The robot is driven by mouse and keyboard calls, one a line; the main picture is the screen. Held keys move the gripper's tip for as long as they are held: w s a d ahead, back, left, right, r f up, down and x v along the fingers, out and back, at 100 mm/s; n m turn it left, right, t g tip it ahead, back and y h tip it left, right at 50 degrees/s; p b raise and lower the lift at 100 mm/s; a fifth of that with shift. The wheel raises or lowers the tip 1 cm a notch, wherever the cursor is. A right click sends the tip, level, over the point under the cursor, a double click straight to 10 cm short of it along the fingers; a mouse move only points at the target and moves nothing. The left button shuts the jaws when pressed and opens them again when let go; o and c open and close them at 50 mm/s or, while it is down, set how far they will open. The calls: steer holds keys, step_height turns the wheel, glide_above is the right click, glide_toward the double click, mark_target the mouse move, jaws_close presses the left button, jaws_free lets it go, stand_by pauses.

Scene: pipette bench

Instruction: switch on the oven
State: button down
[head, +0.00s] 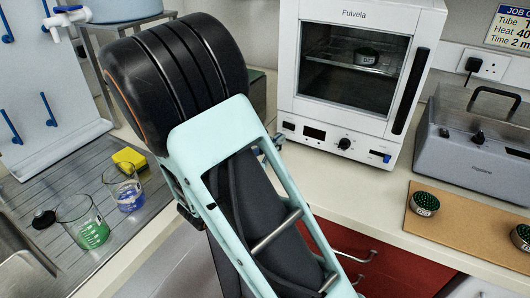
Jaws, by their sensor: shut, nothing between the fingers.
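The oven (288,60) is a white box labelled "Fulvela" at the top centre right, on the bench. Its glass door (340,95) is closed, with a long black handle (410,91) on the right. A dark round block with a label (366,56) sits on the rack inside. The panel below the door has a dark display (314,132), a black knob (344,143) and a small blue switch (387,158) at the right end. I cannot tell the switch's position. My arm fills the middle, left of the oven; I cannot make out my gripper.
A grey lidded bath (470,145) stands right of the oven. Dark round blocks (424,203) sit on a brown board (458,236) in front of it. Beakers with green (92,234) and blue (130,201) liquid and a yellow sponge (129,157) are at left. Bench before the oven is clear.

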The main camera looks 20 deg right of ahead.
mark_target(293, 129)
steer(key=shift+x, duration=2.35)
steer(key=shift+w+d, duration=0.15)
steer(key=shift+d, duration=0.2)
